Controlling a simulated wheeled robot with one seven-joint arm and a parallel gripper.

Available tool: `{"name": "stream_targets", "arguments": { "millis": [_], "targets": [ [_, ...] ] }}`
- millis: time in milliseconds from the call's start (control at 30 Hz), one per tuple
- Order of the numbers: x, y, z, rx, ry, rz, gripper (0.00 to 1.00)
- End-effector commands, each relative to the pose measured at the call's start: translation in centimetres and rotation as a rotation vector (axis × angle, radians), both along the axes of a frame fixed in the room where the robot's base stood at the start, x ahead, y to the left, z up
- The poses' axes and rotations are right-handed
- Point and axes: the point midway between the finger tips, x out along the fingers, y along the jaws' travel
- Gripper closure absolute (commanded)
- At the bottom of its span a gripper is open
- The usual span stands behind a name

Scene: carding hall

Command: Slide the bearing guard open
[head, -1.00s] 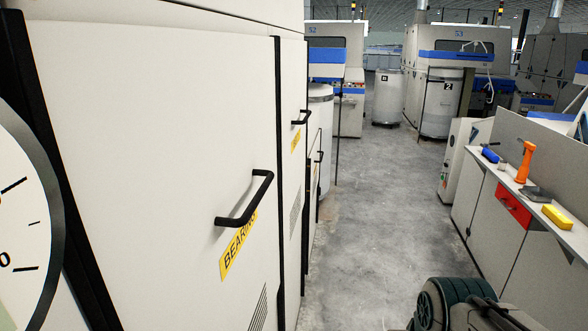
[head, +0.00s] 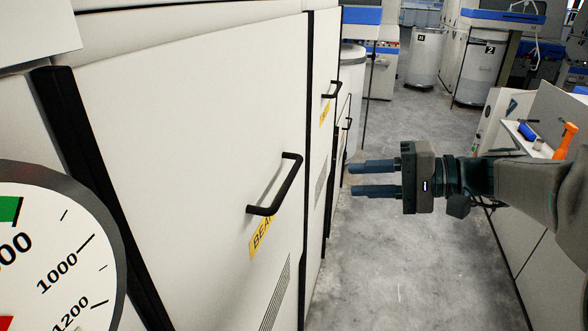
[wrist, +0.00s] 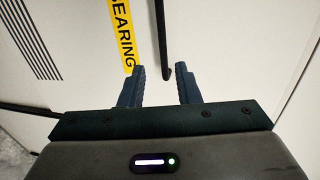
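The bearing guard (head: 200,140) is a large white panel on the left in the head view. It has a black bar handle (head: 290,185) near its right edge and a yellow label (head: 261,238) below, partly hidden by the handle. My gripper (head: 352,179) is to the right of the handle, apart from it, its two fingers pointing left toward the panel. The fingers are spread with nothing between them. In the wrist view the black handle (wrist: 161,40) shows just beyond and between the open fingertips (wrist: 160,70), with the yellow BEARING label (wrist: 122,35) to its left.
A round dial gauge (head: 55,250) is at the lower left. More panels with black handles (head: 332,90) continue beyond the guard. A grey cabinet (head: 545,235) with an orange tool (head: 566,140) on top stands at right. The aisle floor (head: 375,250) is clear.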

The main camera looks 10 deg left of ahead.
Motion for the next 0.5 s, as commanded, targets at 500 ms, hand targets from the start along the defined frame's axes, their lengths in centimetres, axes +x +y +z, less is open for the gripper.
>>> {"name": "stream_targets", "arguments": {
  "millis": [500],
  "targets": [
    [0.7, 8.6, -1.2, 0.011, -0.002, 0.004, 0.70]
  ]
}}
